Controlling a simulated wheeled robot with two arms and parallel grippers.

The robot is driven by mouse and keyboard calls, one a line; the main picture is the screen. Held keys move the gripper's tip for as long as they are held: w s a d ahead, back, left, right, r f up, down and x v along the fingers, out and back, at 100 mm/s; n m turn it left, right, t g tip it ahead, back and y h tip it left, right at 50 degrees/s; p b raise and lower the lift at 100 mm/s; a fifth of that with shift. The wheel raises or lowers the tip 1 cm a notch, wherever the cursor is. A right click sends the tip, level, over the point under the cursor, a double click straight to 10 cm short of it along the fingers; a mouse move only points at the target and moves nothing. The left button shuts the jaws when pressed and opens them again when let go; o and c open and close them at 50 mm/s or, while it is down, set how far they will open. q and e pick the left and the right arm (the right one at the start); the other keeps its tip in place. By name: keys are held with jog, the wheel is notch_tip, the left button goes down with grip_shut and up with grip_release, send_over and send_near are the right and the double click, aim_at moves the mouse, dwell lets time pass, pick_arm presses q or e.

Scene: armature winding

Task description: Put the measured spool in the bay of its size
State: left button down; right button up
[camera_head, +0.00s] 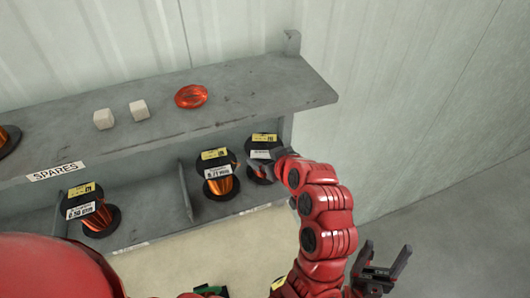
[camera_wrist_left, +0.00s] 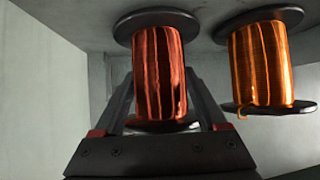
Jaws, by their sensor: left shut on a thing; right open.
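A copper spool (camera_head: 259,172) with black flanges and a yellow and white label stands in the right-hand bay of the shelf. My left gripper (camera_head: 277,160) reaches into that bay at its right side, partly hiding it. In the left wrist view the left gripper (camera_wrist_left: 160,112) is shut on this reddish copper spool (camera_wrist_left: 158,65), one finger on each side. A second spool (camera_head: 220,183), marked 0.71 mm, stands just left of it; it also shows in the left wrist view (camera_wrist_left: 262,62), apart from the held one. My right gripper (camera_head: 385,255) is open and empty, away from the shelf.
A divider (camera_head: 186,187) separates this bay from the one holding a 0.50 mm spool (camera_head: 96,219). Two pale blocks (camera_head: 121,114) and a red-orange coil (camera_head: 191,96) lie on the top board, above a SPARES label (camera_head: 55,171). Bay-edge labels are unreadable.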

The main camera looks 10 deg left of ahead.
dwell(0.3)
pick_arm(q)
jog(key=shift+c, duration=1.4)
grip_release()
jog(key=shift+f, duration=0.1)
jog(key=shift+o, duration=1.4)
jog(key=shift+s+d+r+b, duration=0.25)
jog(key=shift+d+b, duration=0.1)
jog(key=shift+b, duration=0.15)
jog(key=b+v, duration=0.4)
jog(key=v, duration=0.7)
jog(key=shift+b, duration=0.4)
jog(key=shift+s, duration=0.1)
